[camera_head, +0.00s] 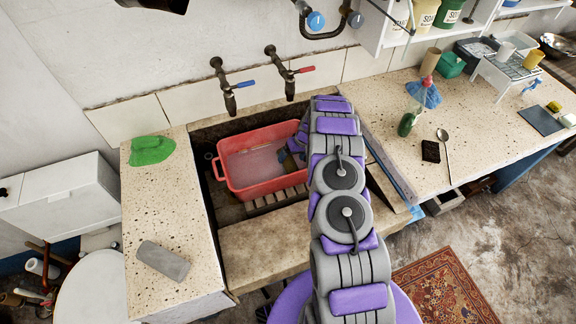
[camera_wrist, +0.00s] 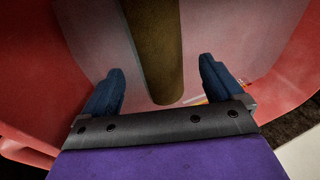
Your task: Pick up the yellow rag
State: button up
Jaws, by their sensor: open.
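I cannot make out a yellow rag for sure. A brown-olive cylinder (camera_wrist: 158,45) shows between the fingers in the wrist view, with gaps on both sides. A small yellow patch (camera_wrist: 204,100) shows beside the right finger, mostly hidden. My arm hides part of the tub in the head view.
The tub stands in the stone trough (camera_head: 265,240) below two taps (camera_head: 228,85). A green rag (camera_head: 150,150) and a grey block (camera_head: 163,261) lie on the left counter. A green bottle (camera_head: 406,124), a spoon (camera_head: 446,157) and a dark sponge (camera_head: 431,151) are on the right counter.

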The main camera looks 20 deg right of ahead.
aim_at(291, 160)
jog(key=x, duration=0.3)
jog(key=shift+s+f, duration=0.1)
jog(key=c, duration=1.3)
jog(key=shift+r, duration=0.25)
